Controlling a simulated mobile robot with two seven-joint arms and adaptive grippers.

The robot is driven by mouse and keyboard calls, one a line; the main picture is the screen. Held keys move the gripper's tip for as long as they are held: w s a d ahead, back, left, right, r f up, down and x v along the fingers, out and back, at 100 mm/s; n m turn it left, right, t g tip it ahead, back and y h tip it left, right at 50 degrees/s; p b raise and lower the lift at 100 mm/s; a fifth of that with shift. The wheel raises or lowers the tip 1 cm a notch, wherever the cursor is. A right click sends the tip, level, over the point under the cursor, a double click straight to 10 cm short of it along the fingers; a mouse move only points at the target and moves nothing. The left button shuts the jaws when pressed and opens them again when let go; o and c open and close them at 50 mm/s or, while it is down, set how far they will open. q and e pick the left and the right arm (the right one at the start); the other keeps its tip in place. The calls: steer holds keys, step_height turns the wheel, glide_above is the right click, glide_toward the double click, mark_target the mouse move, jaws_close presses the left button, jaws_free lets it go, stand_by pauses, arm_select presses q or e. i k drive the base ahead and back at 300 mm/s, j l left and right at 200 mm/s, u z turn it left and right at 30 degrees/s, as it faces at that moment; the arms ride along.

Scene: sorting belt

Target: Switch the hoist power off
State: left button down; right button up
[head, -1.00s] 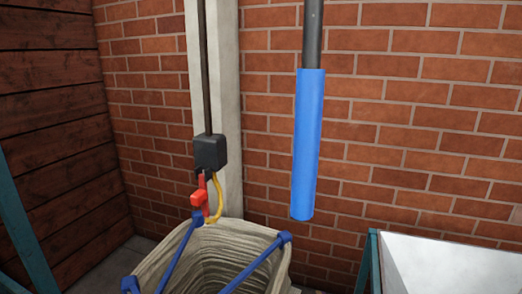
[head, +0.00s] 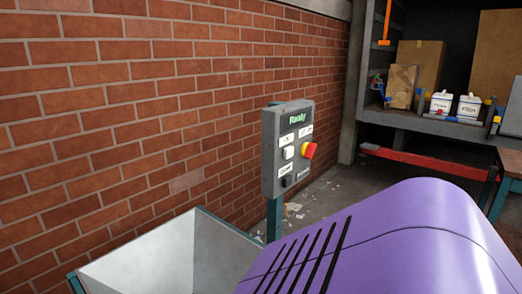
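A grey control box (head: 287,148) stands on a teal post in front of the brick wall, near the middle of the head view. Its top display reads "Ready" in green. The hoist itself is not in view now. Neither of my grippers is in view.
A pale, teal-framed hopper (head: 160,262) is at lower left. A large purple slotted shape fills the lower right; I cannot tell what it is. A shelf (head: 425,124) with boxes and white tubs stands at the back right. Littered floor lies behind the control box.

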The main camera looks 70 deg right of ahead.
mark_target(308, 149)
steer(key=z, duration=2.65)
